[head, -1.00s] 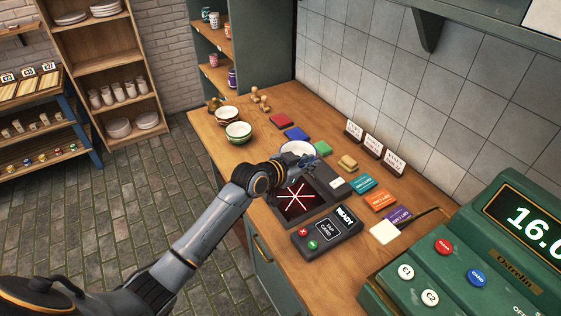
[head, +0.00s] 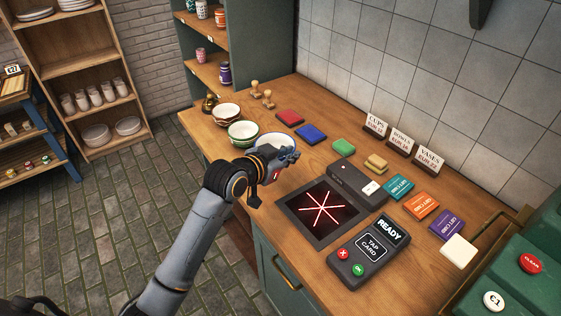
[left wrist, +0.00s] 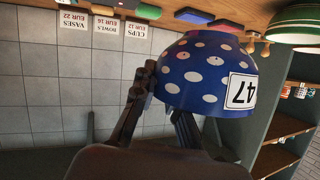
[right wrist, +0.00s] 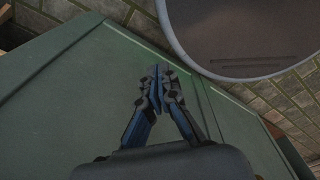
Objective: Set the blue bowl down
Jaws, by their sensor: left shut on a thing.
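The blue bowl (head: 280,137) shows in the head view as a white inside with a blue rim, partly hidden by my left gripper (head: 288,155). In the left wrist view the bowl (left wrist: 195,78) is dark blue with white dots and a tag reading 47. My left gripper (left wrist: 155,92) is shut on its rim side. The bowl is beside the green bowl (head: 243,132), near the counter; I cannot tell whether it touches the wood. My right gripper (right wrist: 159,75) shows only in the right wrist view, shut and empty.
A red-rimmed bowl (head: 226,113) stands behind the green one. Red (head: 289,117) and blue (head: 311,134) pads lie right of the bowls. A dark screen (head: 322,212) and card terminal (head: 368,250) are nearer. Bare counter (head: 310,165) lies between bowl and screen.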

